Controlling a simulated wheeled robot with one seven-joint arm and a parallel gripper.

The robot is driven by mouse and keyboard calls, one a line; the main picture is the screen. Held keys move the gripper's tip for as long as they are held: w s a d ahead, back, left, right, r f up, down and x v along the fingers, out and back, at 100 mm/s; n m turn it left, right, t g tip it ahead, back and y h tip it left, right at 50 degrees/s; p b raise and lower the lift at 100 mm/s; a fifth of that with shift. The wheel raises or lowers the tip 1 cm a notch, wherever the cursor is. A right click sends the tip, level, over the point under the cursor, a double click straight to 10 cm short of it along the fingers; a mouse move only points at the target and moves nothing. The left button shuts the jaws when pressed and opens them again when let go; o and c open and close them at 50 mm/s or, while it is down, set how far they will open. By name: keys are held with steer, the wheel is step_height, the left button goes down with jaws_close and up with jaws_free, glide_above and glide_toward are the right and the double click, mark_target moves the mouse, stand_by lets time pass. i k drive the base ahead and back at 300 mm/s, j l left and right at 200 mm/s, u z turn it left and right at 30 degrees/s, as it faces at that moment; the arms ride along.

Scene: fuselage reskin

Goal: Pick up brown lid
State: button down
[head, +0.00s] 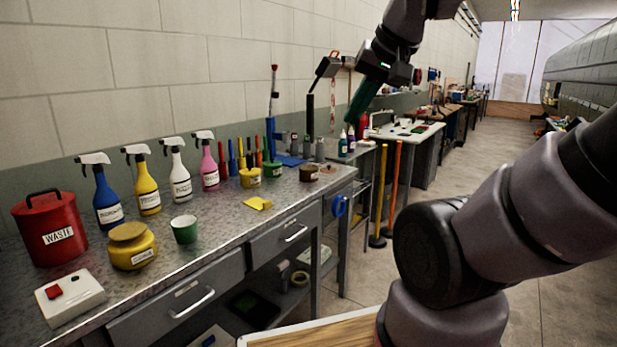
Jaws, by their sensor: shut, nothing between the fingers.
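A small flat brown lid (328,169) lies on the metal workbench (228,205) near its far right end. It is just right of a small brown pot (309,173). The lid is small in the head view, so its details cannot be made out. My gripper (354,118) hangs from my arm at the top of the head view, pointing down and slightly left. Its long, dark green fingers are together with nothing held. In the picture it is above and right of the lid, well clear of the bench top.
Spray bottles (148,182), a red waste bin (48,232), a yellow jar (132,246) and a green cup (184,230) stand on the bench. Upright tools and a dark post (310,115) stand behind the lid.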

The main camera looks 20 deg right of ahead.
mark_target(329, 170)
steer(key=i+l, duration=0.9)
steer(key=i, duration=0.15)
steer(key=i+l+u, duration=0.1)
steer(key=i+l, duration=0.8)
steer(key=i, duration=0.15)
